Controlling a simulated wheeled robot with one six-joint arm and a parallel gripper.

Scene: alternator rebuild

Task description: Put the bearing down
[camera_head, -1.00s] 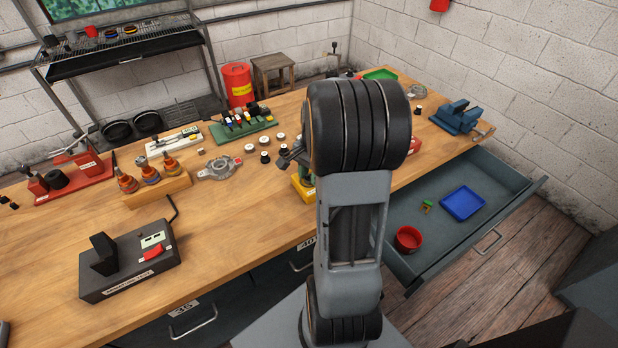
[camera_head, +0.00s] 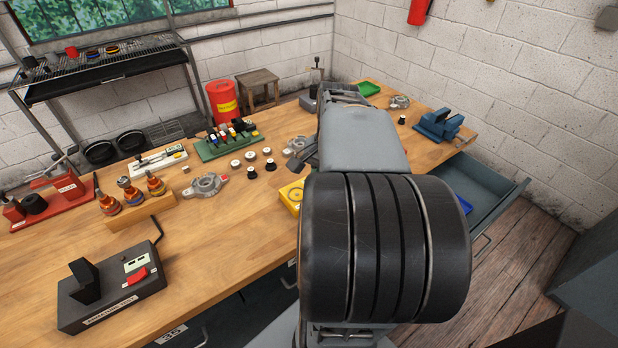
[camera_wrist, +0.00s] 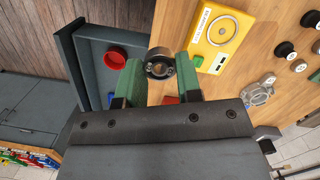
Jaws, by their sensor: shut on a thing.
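In the wrist view the bearing (camera_wrist: 159,67), a dark ring with a metallic inner race, is held between the two green fingertips of my gripper (camera_wrist: 160,72). My gripper is shut on it, above the edge strip of the wooden bench (camera_wrist: 143,97) between the open drawer and the yellow plate. In the head view my arm hides the gripper and the bearing.
A yellow plate with a round marking (camera_wrist: 222,35) lies on the bench beside the bearing. The open drawer (camera_wrist: 88,60) holds a red bowl (camera_wrist: 116,59). Several small dark and white pieces, a grey housing (camera_head: 207,186) and a blue vise (camera_head: 438,125) stand on the bench.

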